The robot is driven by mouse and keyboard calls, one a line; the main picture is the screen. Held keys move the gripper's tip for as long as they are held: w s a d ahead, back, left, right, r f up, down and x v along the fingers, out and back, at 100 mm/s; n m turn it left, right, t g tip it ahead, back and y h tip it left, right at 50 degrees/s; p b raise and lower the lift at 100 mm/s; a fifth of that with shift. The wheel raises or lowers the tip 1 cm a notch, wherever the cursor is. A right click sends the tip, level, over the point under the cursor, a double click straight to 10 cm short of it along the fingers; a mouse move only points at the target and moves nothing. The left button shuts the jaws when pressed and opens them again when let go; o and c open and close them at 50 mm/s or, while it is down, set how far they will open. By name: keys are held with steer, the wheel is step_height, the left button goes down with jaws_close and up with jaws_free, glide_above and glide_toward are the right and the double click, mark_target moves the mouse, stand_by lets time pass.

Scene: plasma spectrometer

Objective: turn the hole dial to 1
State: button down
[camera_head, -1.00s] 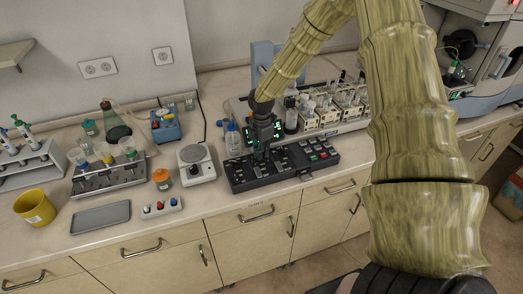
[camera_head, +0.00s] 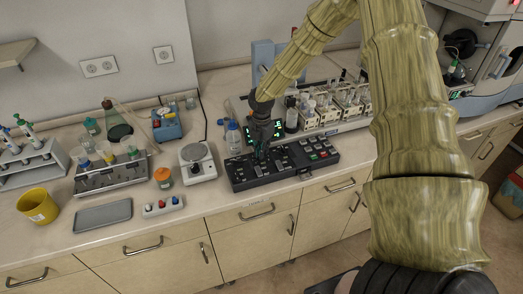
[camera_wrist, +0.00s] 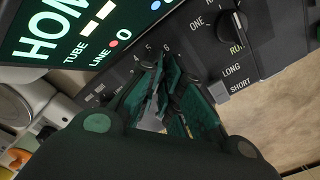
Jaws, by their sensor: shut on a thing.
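The black control panel (camera_head: 310,168) lies on the bench in front of the sampler. My gripper (camera_head: 261,157) points down at its left half. In the wrist view my gripper (camera_wrist: 168,100) has its green-padded fingers closed around a dial whose printed numbers 4, 5 and 6 (camera_wrist: 150,47) show beyond the fingers. I take this to be the hole dial. Its knob is mostly hidden between the fingers, so its pointer and setting cannot be read.
A lit screen (camera_wrist: 85,30) reading "HOM..." with TUBE and LINE stands close at the upper left in the wrist view. The sampler's vial racks (camera_head: 335,108) are behind the panel. A white stirrer (camera_head: 197,163) and a bottle (camera_head: 233,137) stand to the left.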

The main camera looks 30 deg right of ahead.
steer(key=shift+w+d+r, duration=0.1)
steer(key=c, duration=1.6)
jaws_free()
step_height(320, 180, up, 12)
